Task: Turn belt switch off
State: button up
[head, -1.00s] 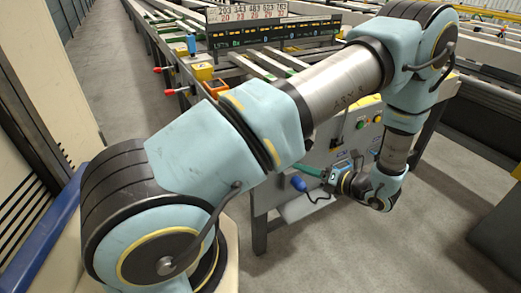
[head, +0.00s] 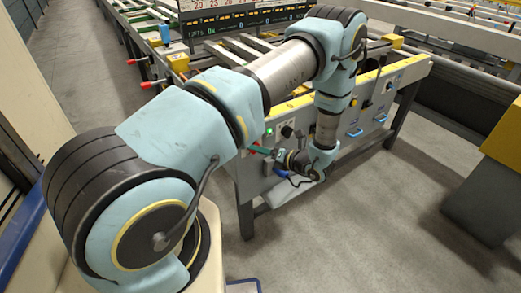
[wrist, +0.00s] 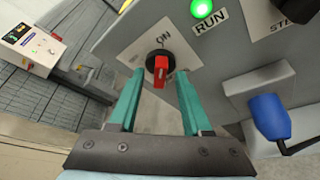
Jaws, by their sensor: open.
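The belt switch (wrist: 158,68) is a red rotary handle on a pale plate marked ON, on the grey panel in the wrist view. Its handle stands roughly upright in the picture, below the ON lettering. My gripper (wrist: 155,78) is open, with its two green fingers either side of the handle in the picture; no contact shows, and the exact depth gap is unclear. A green RUN lamp (wrist: 202,8) is lit beside the plate.
A blue plug-like part (wrist: 270,118) with a dark cable sticks out right of the switch. A black knob (wrist: 285,8) is at the top right. The table's front panel (head: 340,130) has blue handles further right. Bare floor (head: 350,220) lies in front.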

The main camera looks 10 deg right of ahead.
jog(key=shift+c, duration=0.3)
grip_shut()
dwell(0.6)
jog(key=n+t+h+b, duration=0.1)
jog(key=n+h+b, duration=0.1)
jog(key=n+b, duration=0.2)
jog(key=n+t+h+b, duration=0.1)
jog(key=n+h+b, duration=0.2)
jog(key=b, duration=0.5)
jog(key=a+n+t+h+b, duration=0.1)
jog(key=n+h+b, duration=0.1)
jog(key=n+b, duration=0.3)
jog(key=shift+s+f+t+h+b, duration=0.15)
jog(key=shift+s+t+h+b, duration=0.15)
jog(key=shift+b, duration=0.5)
